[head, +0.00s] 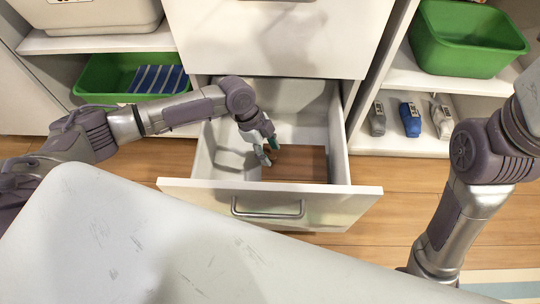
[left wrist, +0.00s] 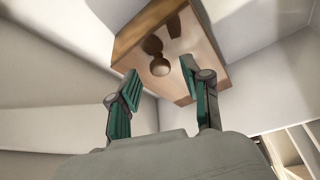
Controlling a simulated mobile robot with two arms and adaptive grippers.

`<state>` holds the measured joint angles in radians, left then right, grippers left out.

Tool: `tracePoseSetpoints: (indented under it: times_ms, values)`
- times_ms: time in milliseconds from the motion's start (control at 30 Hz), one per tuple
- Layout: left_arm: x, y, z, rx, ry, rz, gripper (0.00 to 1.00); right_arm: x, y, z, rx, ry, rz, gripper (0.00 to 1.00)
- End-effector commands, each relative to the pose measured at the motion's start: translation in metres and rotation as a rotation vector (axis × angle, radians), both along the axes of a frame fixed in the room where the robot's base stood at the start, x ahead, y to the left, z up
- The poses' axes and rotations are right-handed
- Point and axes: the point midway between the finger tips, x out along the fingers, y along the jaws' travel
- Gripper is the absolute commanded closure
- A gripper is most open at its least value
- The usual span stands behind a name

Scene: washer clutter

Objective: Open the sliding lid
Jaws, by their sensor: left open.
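A brown wooden box (head: 305,165) lies inside the open drawer. In the left wrist view, the box (left wrist: 134,38) has a glossy brown top, which seems to be the sliding lid (left wrist: 196,42), with a round brown knob (left wrist: 160,67) on it. Dark shapes beside the knob look like its shadow or reflection. My left gripper (head: 268,156) reaches down into the drawer at the left end of the box. In the left wrist view, its open green fingers (left wrist: 160,77) stand on either side of the knob, apart from it. Contact with the lid cannot be told. My right gripper is out of view.
The drawer (head: 345,204) has high white walls and a metal handle (head: 267,208). A closed drawer front (head: 280,40) hangs above it. Green bins (head: 465,40) (head: 95,78) and small bottle-like items (head: 411,118) sit on side shelves. Wooden floor shows at right.

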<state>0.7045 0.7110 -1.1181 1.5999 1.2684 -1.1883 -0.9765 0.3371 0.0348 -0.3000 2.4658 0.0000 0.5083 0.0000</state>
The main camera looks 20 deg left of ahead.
Motion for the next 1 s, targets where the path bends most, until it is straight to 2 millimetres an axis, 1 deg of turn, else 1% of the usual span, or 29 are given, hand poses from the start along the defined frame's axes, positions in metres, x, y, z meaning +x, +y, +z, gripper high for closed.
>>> tracePoseSetpoints:
  times_ms: [33, 100, 400, 467, 700, 1000]
  values:
    - [0.0001, -0.0018, -0.0056, 0.000, -0.001, 0.000, 0.51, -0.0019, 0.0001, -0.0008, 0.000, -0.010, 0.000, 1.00]
    - [0.0002, -0.0030, -0.0079, 0.000, -0.002, 0.001, 0.51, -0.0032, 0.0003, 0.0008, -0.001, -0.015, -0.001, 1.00]
    - [0.0001, -0.0037, -0.0083, 0.000, -0.001, 0.002, 0.51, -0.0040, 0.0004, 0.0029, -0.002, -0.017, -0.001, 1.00]
    - [0.0000, -0.0036, -0.0084, 0.000, -0.001, 0.001, 0.60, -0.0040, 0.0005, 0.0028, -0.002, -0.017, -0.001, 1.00]
    - [-0.0001, -0.0036, -0.0084, 0.000, -0.001, 0.001, 1.00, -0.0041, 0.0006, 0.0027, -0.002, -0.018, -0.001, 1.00]
    - [-0.0003, -0.0028, -0.0080, 0.000, -0.001, 0.001, 1.00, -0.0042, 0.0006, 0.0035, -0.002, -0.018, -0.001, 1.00]
